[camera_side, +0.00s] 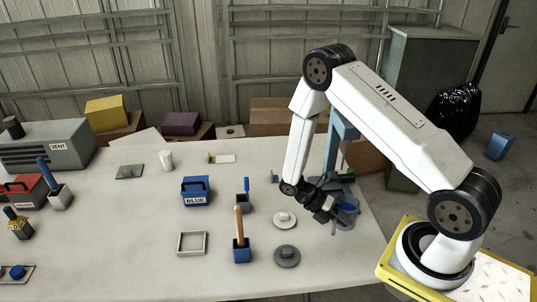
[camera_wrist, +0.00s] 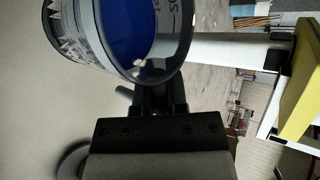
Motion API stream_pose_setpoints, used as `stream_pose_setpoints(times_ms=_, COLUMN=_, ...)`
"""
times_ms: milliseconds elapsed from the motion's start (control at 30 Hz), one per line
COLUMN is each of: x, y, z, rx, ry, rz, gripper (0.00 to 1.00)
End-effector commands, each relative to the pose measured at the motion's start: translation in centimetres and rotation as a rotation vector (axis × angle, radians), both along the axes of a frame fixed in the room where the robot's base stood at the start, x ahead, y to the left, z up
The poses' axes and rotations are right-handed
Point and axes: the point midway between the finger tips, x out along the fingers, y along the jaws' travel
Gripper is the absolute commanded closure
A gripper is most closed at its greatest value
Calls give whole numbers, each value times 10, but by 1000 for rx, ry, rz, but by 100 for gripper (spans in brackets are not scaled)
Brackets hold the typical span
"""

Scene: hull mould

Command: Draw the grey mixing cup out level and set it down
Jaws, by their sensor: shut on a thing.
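The grey mixing cup (camera_side: 343,222) is a see-through cup with blue inside, at the right side of the table in the side view. In the wrist view the cup (camera_wrist: 88,35) fills the upper left, with its round rim, blue inside and printed marks. My gripper (camera_side: 331,210) is shut on the cup from its left side; its dark fingers show below the rim in the wrist view (camera_wrist: 160,97). The cup looks about upright in the side view. I cannot tell whether its bottom touches the table.
A blue stand (camera_side: 334,150) rises just behind the cup. The front right tabletop is clear.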

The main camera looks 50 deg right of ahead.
Motion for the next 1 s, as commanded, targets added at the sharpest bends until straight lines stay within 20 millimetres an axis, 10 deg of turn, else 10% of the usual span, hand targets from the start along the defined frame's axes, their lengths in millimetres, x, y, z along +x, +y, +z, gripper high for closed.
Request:
stream_pose_setpoints(times_ms=467, x=59, y=54, z=-8, rx=2, ry=-9, rz=-536, gripper=100)
stream_pose_setpoints(times_ms=1000, x=170, y=120, z=9, rx=-2, ry=-19, rz=-1173, gripper=100)
